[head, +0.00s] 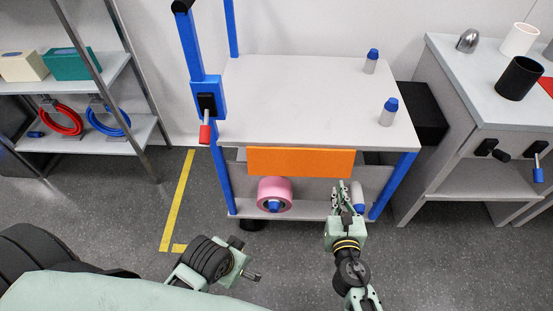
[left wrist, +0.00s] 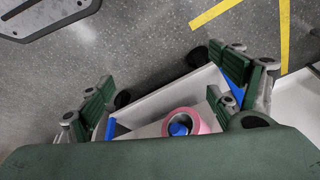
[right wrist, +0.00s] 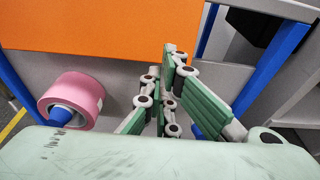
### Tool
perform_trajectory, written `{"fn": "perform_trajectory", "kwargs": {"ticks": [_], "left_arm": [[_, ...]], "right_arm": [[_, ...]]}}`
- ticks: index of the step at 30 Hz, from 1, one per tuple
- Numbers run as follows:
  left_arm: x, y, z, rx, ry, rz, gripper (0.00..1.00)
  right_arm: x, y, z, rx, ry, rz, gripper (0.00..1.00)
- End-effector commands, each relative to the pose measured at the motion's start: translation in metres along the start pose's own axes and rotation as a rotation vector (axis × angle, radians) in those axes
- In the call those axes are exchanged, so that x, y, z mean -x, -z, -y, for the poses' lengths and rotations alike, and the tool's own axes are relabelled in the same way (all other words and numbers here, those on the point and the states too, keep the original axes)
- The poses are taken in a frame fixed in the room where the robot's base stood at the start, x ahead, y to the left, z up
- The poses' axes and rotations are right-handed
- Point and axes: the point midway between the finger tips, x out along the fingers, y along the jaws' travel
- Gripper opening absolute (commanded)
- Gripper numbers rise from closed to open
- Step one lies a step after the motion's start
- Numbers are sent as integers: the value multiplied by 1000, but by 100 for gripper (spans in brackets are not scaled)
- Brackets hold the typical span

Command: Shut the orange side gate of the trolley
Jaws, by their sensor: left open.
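The trolley (head: 300,110) has a pale top and blue posts. Its orange side gate (head: 300,161) is a flat panel on the near side, just below the top's edge; it also fills the upper left of the right wrist view (right wrist: 90,30). I cannot tell its exact tilt. My right gripper (head: 340,188) is in front of the gate's lower right part, its fingers close together with nothing seen between them; it shows in the right wrist view (right wrist: 163,75). Contact with the gate cannot be told. My left gripper (head: 252,276) is low at the near left, open and empty.
A pink roll (head: 274,194) and a blue-capped white bottle (head: 357,196) are on the trolley's lower shelf, the bottle beside my right gripper. Two more bottles (head: 371,62) stand on top. A red-handled lever (head: 205,132) is on the left post. Shelving (head: 80,145) and a bench (head: 460,100) flank it.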

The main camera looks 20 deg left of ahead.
Motion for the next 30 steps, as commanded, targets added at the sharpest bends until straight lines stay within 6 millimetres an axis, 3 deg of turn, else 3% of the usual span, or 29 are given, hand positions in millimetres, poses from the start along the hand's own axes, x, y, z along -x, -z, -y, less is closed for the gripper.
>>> {"fn": "perform_trajectory", "kwargs": {"ticks": [15,30], "left_arm": [[-5,-4,0,0,1,13,84],[48,4,3,5,7,-20,84]], "right_arm": [[8,4,0,1,0,0,0],[52,23,0,1,0,0,0]]}}
